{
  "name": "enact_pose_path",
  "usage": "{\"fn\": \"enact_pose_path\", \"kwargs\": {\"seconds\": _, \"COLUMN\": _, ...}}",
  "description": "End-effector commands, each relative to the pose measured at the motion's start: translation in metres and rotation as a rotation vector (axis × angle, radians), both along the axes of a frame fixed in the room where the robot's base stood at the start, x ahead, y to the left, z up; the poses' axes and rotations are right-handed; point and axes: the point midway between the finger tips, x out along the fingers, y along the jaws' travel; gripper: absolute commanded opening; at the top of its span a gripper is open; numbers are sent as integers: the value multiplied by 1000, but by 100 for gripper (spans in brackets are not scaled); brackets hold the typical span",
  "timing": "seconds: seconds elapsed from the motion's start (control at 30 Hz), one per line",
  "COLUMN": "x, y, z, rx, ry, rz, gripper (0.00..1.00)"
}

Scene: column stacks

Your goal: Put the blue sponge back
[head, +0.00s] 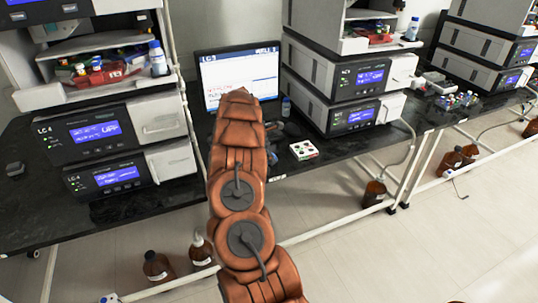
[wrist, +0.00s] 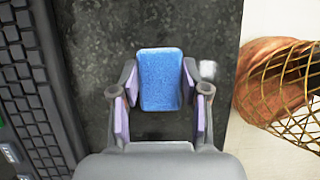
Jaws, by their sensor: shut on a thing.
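A blue sponge (wrist: 160,78) shows in the wrist view, a rounded rectangular block between the fingers of my gripper (wrist: 159,90). The fingers have pale purple pads and are shut on the sponge. Below the sponge is the dark speckled bench top (wrist: 100,38); I cannot tell how far the sponge is above it. In the head view my arm hides the gripper and the sponge.
A black keyboard (wrist: 28,90) lies left of the gripper in the wrist view. A small white thing (wrist: 207,69) is just right of it, near the bench edge. In the head view a monitor (head: 238,75) stands between instrument stacks (head: 98,133), and a white rack (head: 304,150) sits right of my arm.

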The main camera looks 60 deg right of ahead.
Motion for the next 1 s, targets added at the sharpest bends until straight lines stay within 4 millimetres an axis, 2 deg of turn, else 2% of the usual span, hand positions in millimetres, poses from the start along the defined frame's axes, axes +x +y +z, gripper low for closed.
{"fn": "enact_pose_path", "kwargs": {"seconds": 0.27, "x": 0, "y": 0, "z": -2, "rx": 0, "ry": 0, "rz": 1, "gripper": 2}}
{"fn": "enact_pose_path", "kwargs": {"seconds": 0.3, "x": 1, "y": 0, "z": -2, "rx": -1, "ry": -1, "rz": 2, "gripper": 48}}
{"fn": "enact_pose_path", "kwargs": {"seconds": 0.5, "x": 1, "y": 0, "z": -1, "rx": -1, "ry": -1, "rz": 2, "gripper": 69}}
{"fn": "enact_pose_path", "kwargs": {"seconds": 0.83, "x": 1, "y": 0, "z": 0, "rx": -1, "ry": -1, "rz": 2, "gripper": 70}}
{"fn": "enact_pose_path", "kwargs": {"seconds": 1.0, "x": 3, "y": 3, "z": 10, "rx": -2, "ry": -3, "rz": 2, "gripper": 70}}
